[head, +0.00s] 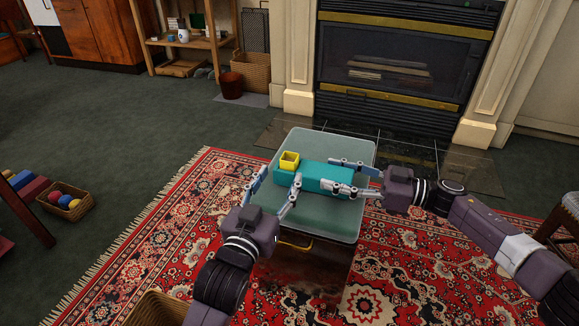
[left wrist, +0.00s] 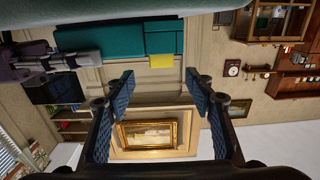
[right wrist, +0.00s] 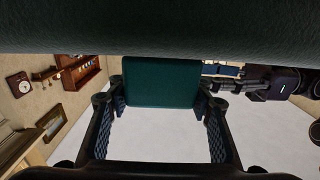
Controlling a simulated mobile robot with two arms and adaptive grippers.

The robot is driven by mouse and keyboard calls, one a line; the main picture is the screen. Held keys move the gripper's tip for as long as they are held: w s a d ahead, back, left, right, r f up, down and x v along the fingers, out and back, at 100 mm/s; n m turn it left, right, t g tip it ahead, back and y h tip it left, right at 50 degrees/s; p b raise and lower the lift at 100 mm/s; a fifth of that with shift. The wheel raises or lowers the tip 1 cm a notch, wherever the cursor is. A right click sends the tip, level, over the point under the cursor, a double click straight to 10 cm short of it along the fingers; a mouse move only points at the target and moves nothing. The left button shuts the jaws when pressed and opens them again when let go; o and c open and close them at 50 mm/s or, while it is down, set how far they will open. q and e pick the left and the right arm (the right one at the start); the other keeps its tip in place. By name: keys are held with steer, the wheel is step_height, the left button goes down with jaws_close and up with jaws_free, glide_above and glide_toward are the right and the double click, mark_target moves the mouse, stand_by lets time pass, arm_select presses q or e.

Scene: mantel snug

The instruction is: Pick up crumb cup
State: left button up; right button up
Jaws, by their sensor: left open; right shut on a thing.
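A small yellow square cup (head: 289,160), open at the top, is at the left end of a long teal block (head: 315,175) on the pale green table (head: 335,228). I take it to be the crumb cup. My left gripper (head: 275,182) is open and empty, on the near side of the cup, with its fingers spread toward it. In the left wrist view the cup (left wrist: 162,61) shows just beyond the gap between the fingertips (left wrist: 160,80). My right gripper (head: 330,174) is shut on the teal block from the right; the block (right wrist: 160,82) fills its jaws.
A patterned red rug (head: 150,250) lies under the table. A fireplace (head: 400,70) stands behind it. A basket of balls (head: 66,203) is on the floor at left. The table's front right surface is bare.

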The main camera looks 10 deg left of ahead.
mark_target(287, 163)
arm_select(q)
steer(key=x, duration=0.8)
steer(key=shift+w+a+f, duration=0.1)
steer(key=shift+w+f, duration=0.25)
steer(key=shift+w, duration=0.1)
steer(key=shift+c, duration=0.5)
steer(key=c, duration=1)
